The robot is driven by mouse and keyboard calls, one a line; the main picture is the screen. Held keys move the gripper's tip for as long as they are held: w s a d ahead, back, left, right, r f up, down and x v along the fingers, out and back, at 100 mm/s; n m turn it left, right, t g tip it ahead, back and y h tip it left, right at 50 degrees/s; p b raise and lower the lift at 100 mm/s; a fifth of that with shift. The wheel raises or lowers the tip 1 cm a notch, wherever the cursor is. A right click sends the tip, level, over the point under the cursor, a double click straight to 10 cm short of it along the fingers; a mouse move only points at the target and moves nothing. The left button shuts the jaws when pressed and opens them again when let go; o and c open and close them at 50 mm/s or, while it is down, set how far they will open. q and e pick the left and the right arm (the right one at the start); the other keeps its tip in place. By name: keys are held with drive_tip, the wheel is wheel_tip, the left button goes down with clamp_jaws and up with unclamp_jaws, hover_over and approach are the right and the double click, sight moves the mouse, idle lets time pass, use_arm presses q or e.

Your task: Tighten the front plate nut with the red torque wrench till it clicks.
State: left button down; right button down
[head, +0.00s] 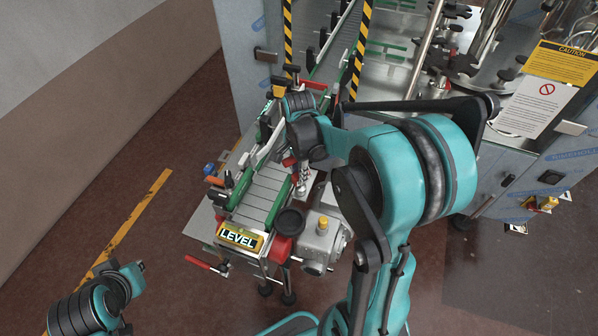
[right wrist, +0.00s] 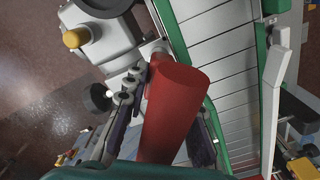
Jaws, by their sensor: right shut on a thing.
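A thick red handle, which looks like that of the red torque wrench (right wrist: 178,95), fills the middle of the right wrist view. My right gripper (right wrist: 165,115) is shut on it, with one dark jointed finger on each side. In the head view a small red part of the wrench (head: 290,161) shows beside the conveyor's near end, and my right arm hides most of that gripper. The wrench's head and the front plate nut cannot be made out clearly. My left gripper (head: 138,267) is at the lower left, far from the conveyor; its fingers are too small to read.
The conveyor (head: 262,190) has a slatted belt and green side rails. A yellow LEVEL sign (head: 240,238) marks its near end. A grey motor housing (head: 318,243) stands to the right. A red-handled lever (head: 200,262) sticks out left. The floor at left is clear.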

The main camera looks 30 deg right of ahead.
drive_tip(key=shift+m, duration=0.6)
drive_tip(key=shift+n, duration=0.3)
drive_tip(key=shift+r+p, duration=2)
drive_tip(key=shift+r, duration=1.05)
drive_tip(key=shift+f, duration=0.1)
